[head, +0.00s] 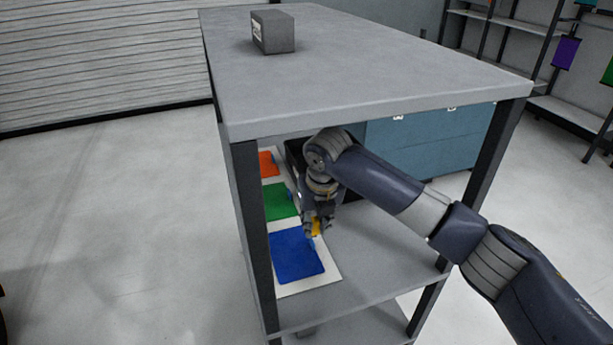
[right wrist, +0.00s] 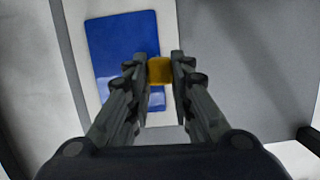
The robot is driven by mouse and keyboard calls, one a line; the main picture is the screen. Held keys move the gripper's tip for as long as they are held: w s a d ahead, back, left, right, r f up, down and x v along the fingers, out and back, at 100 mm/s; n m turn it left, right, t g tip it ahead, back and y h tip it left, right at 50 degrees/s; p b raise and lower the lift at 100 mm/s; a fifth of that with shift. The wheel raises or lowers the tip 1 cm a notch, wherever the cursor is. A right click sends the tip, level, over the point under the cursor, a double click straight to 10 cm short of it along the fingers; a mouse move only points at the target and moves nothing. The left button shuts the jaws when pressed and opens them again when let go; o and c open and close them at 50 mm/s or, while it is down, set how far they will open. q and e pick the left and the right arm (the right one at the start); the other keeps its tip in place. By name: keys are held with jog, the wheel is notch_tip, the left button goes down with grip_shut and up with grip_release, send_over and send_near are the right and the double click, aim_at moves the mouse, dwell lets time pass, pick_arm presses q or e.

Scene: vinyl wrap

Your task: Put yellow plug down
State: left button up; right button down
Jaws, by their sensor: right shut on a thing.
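The yellow plug (head: 316,226) is in my right gripper (head: 319,228), inside the table's shelf space. In the right wrist view the plug (right wrist: 160,71) sits between the two fingertips of the right gripper (right wrist: 160,70), which are shut on it. It is over the right edge of a blue square (right wrist: 112,35), which also shows in the head view (head: 295,256). I cannot tell how high the plug is above the white board (head: 325,282). My left gripper is not in view.
The board lies on the grey shelf (head: 375,255) and also bears a green square (head: 280,202) and an orange square (head: 267,164). A dark post (head: 254,235) and the grey tabletop (head: 360,70) frame the opening. A blue cabinet (head: 430,145) stands behind. The shelf right of the board is clear.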

jog(key=shift+w+d+r+n, duration=0.25)
jog(key=shift+d+n, duration=0.05)
jog(key=shift+d, duration=0.15)
jog(key=s+d+p, duration=0.1)
jog(key=d, duration=0.4)
jog(key=s+d+f+p, duration=0.1)
jog(key=d+p, duration=0.1)
jog(key=d, duration=0.3)
jog(key=s+d+p, duration=0.1)
jog(key=d+p, duration=0.1)
jog(key=d, duration=0.3)
jog(key=shift+s+f, duration=0.2)
jog(key=shift+s, duration=0.05)
jog(key=shift+d+f, duration=0.1)
jog(key=shift+d, duration=0.05)
jog(key=shift+f+p, duration=0.3)
jog(key=shift+p, duration=0.1)
notch_tip(320, 180, down, 2)
jog(key=shift+f+p, duration=0.1)
jog(key=shift+p, duration=0.45)
jog(key=shift+f, duration=0.35)
jog(key=c, duration=1.4)
grip_release()
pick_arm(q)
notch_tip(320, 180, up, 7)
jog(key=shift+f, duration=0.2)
